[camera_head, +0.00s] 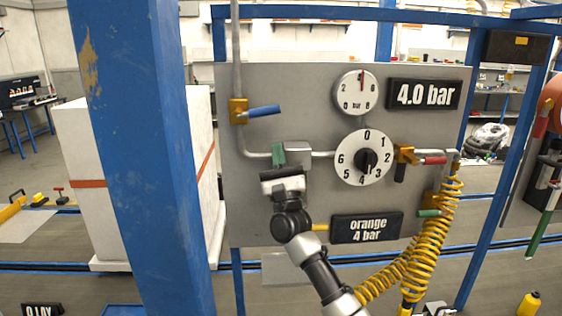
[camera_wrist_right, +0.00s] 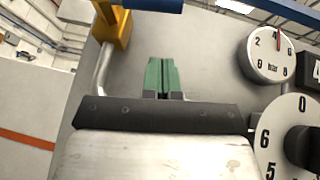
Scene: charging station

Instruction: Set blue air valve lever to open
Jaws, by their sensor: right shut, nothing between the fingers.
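The blue air valve lever (camera_head: 264,110) sticks out to the right from its brass valve body (camera_head: 238,111) on the vertical pipe, nearly level, so it lies across that pipe. In the right wrist view the lever (camera_wrist_right: 155,5) shows at the top edge, partly cut off, with the brass valve (camera_wrist_right: 118,25) to its left. My right gripper (camera_head: 278,155) is below the lever and apart from it, in front of the grey panel. Its green fingers (camera_wrist_right: 163,77) are shut together and empty, pointing up towards the lever. My left gripper is not in view.
The panel (camera_head: 300,95) carries a round gauge (camera_head: 357,92), a numbered dial (camera_head: 365,157) and a "4.0 bar" display (camera_head: 424,94). A red-handled valve (camera_head: 433,161) and yellow coiled hose (camera_head: 432,240) are at the right. A blue post (camera_head: 140,150) stands left of the panel.

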